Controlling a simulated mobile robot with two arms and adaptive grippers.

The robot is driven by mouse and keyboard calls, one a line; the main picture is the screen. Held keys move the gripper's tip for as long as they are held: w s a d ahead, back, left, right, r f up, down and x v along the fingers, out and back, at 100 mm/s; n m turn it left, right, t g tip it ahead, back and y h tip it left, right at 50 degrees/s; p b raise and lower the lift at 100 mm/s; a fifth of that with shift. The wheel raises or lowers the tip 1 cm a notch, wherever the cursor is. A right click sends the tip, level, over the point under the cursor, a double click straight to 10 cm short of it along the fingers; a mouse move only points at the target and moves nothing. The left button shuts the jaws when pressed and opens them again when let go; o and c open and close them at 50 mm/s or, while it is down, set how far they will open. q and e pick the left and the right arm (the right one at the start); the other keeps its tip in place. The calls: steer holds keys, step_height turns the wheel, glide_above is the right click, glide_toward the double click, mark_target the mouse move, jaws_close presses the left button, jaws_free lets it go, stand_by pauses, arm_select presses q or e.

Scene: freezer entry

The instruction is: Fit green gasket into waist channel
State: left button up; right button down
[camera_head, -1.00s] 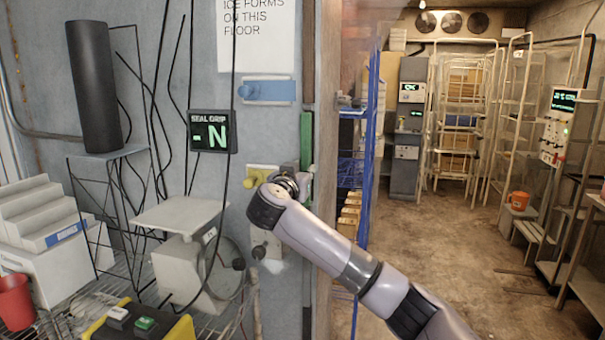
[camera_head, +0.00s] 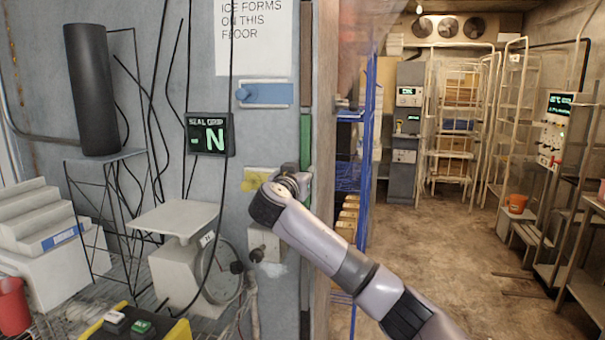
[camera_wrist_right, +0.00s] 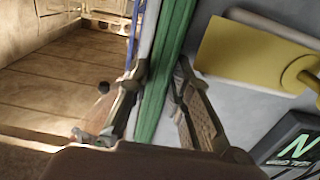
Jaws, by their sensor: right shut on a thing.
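The green gasket (camera_head: 305,142) is a narrow upright strip along the edge of the grey door panel, beside a brown post. In the right wrist view the gasket (camera_wrist_right: 172,65) runs between the two fingers of my right gripper (camera_wrist_right: 163,75), which is shut on it. In the head view my right gripper (camera_head: 303,178) is at the door edge, at the strip's lower visible end, partly hidden by its own wrist. The waist channel cannot be clearly told apart from the strip and the edge. My left gripper is not in view.
A display (camera_head: 210,134) reads "SEAL GRIP - N". A yellow tag (camera_head: 256,178) and a blue latch (camera_head: 265,95) are on the panel beside the gripper. A scale (camera_head: 180,222) stands at lower left. Blue shelving (camera_head: 372,130) is right of the post; open floor lies beyond.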

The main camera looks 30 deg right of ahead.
steer(key=shift+d+r, duration=0.1)
steer(key=c, duration=1.6)
jaws_free()
steer(key=shift+c, duration=0.2)
steer(key=shift+o, duration=1.4)
steer(key=shift+d, duration=0.15)
steer(key=shift+c, duration=0.3)
steer(key=o, duration=0.6)
steer(key=shift+s, duration=0.1)
